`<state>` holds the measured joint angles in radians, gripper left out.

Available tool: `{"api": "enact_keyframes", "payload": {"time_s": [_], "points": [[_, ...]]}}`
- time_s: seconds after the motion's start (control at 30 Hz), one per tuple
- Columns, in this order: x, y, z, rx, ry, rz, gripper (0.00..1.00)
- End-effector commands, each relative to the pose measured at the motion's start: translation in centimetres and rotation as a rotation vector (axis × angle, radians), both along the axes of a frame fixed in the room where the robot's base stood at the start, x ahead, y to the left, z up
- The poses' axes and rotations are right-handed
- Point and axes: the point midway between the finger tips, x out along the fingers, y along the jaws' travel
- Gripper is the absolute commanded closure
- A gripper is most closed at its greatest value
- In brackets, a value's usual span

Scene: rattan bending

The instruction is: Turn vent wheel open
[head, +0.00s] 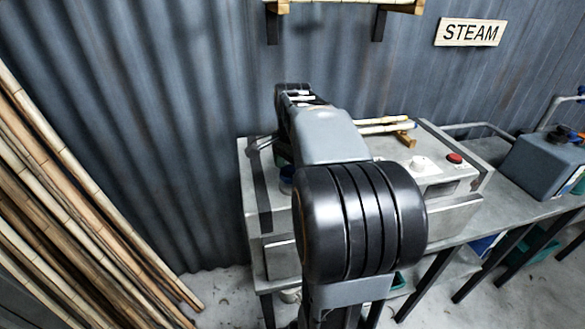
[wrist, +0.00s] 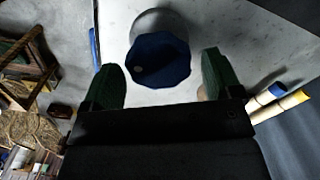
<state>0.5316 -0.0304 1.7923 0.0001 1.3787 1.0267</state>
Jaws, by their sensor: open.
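The vent wheel (wrist: 160,62) is a blue, many-sided wheel with a small pale dot near its left side. It stands on a pale round base on the grey metal surface. In the wrist view my gripper (wrist: 161,76) is open, with one dark green fingertip to the left of the wheel and one to the right. Gaps show between the wheel and both fingertips; I cannot tell how deep the fingers reach. In the head view only a blue sliver of the wheel (head: 287,180) shows, and my arm hides most of my gripper.
A grey-blue tank (head: 545,163) stands at right. Long poles (head: 70,180) lean at left. A corrugated wall is behind.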

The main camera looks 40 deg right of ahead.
Motion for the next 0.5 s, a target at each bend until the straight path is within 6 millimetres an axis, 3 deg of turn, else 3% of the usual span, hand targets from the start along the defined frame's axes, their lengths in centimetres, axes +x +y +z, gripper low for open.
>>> {"api": "enact_keyframes", "payload": {"time_s": [0.27,0.5], "points": [[0.0,0.0,0.8,0.000,0.000,0.000,0.16],[0.1,0.0,5.1,-0.002,-0.003,0.000,0.16]]}}
